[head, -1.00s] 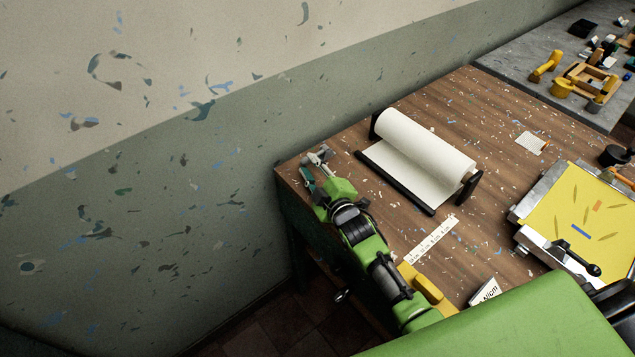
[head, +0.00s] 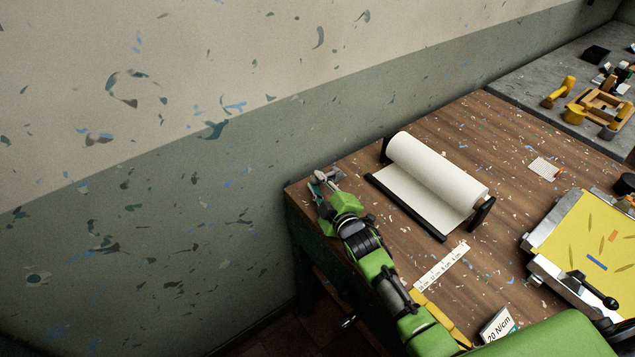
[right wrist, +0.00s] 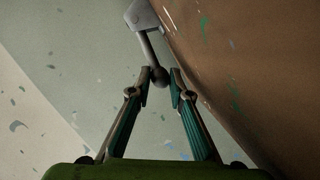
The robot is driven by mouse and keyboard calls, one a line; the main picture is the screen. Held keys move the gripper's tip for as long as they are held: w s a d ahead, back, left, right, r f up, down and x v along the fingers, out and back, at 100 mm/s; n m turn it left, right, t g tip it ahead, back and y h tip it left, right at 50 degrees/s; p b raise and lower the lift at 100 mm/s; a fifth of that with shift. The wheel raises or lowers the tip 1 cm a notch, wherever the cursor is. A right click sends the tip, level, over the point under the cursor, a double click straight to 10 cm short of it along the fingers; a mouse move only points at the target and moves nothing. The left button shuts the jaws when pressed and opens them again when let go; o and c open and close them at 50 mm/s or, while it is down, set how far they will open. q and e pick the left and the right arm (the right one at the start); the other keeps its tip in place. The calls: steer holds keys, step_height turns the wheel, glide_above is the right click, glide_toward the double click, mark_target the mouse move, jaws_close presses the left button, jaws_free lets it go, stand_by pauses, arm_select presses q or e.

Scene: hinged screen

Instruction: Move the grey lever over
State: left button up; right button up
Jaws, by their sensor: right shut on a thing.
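In the right wrist view, a grey lever (right wrist: 149,48) runs from a pale grey mount (right wrist: 142,16) at the top down to a dark round knob (right wrist: 159,76). My right gripper (right wrist: 161,77) has its two teal-padded fingertips on either side of this knob and is shut on it. In the head view, my right gripper (head: 322,181) is at the far left corner of the wooden table (head: 345,165). The lever is small there and hard to tell from the fingers. My left gripper is not in view.
A paper roll (head: 435,168) on a black holder stands right of my right gripper. A yellow screen (head: 590,245) in a metal frame with a black-knobbed handle lies at the right. A ruler strip (head: 441,267) lies between. The wall (head: 150,200) is left of the table.

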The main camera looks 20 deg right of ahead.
steer(key=shift+w+d+r, duration=0.2)
steer(key=shift+d+r, duration=0.1)
steer(key=shift+r, duration=0.3)
steer(key=shift+w+d+r+p, duration=0.1)
steer(key=shift+d+r+p, duration=0.15)
steer(key=shift+r+p, duration=0.25)
steer(key=shift+w+d+r+p, duration=0.1)
steer(key=shift+d+r+p, duration=0.1)
steer(key=shift+r+p, duration=0.25)
steer(key=shift+d, duration=0.1)
steer(key=shift+c, duration=0.3)
steer(key=shift+o, duration=0.2)
steer(key=shift+w+d+r+p, duration=0.15)
steer(key=shift+d+r+p, duration=0.35)
steer(key=shift+r+p, duration=0.25)
steer(key=shift+d, duration=0.2)
steer(key=shift+r, duration=0.1)
